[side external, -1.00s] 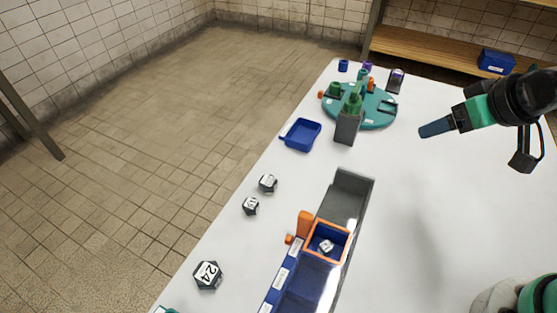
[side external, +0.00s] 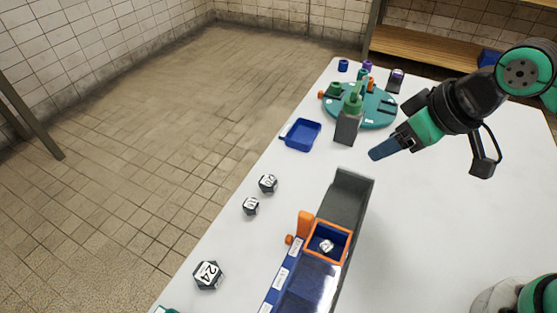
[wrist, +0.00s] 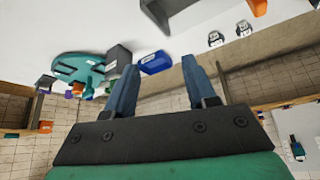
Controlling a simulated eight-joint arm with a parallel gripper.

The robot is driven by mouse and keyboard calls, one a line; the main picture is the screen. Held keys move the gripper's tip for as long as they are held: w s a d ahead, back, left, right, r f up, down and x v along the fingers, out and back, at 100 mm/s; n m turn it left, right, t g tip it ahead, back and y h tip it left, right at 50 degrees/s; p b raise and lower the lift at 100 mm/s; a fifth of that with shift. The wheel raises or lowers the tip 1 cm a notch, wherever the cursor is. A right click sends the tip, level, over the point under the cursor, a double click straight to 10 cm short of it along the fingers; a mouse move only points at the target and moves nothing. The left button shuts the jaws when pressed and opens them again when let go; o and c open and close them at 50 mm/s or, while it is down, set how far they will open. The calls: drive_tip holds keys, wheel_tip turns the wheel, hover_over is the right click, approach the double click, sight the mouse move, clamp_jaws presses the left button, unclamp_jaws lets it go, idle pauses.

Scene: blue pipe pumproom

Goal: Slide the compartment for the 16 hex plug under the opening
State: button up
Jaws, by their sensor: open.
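A long grey channel (side external: 350,195) lies along the table's front part; its far end is empty. A blue slider with a row of white labels (side external: 281,277) sits in it, running out of the bottom of the side view. An orange square frame (side external: 347,242) marks the opening; a small pale plug (side external: 327,246) shows inside it. An orange upright tab (side external: 304,224) stands at its left. The label numbers are too small to read, so I cannot tell the 16 compartment. My gripper (side external: 378,154) is open and empty, above the table beyond the channel; both fingers show apart in the wrist view (wrist: 160,63).
Dark hex plugs lie left of the channel: one marked 24 (side external: 208,275) and two smaller ones (side external: 268,183). A blue tray (side external: 302,136), a grey block (side external: 347,128) and a teal round plate (side external: 378,112) stand farther back. The table right of the channel is clear.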

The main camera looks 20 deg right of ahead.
sight(307, 215)
drive_tip(key=s+a+f+n, duration=0.1)
drive_tip(key=a, duration=0.2)
drive_tip(key=s+a+f+n+g, duration=0.1)
drive_tip(key=a+n, duration=0.1)
drive_tip(key=a, duration=0.2)
drive_tip(key=s+a+f+n+g+y, duration=0.1)
drive_tip(key=a+n, duration=0.1)
drive_tip(key=a, duration=0.2)
drive_tip(key=shift+s, duration=0.25)
drive_tip(key=shift+x, duration=2.6)
clamp_jaws()
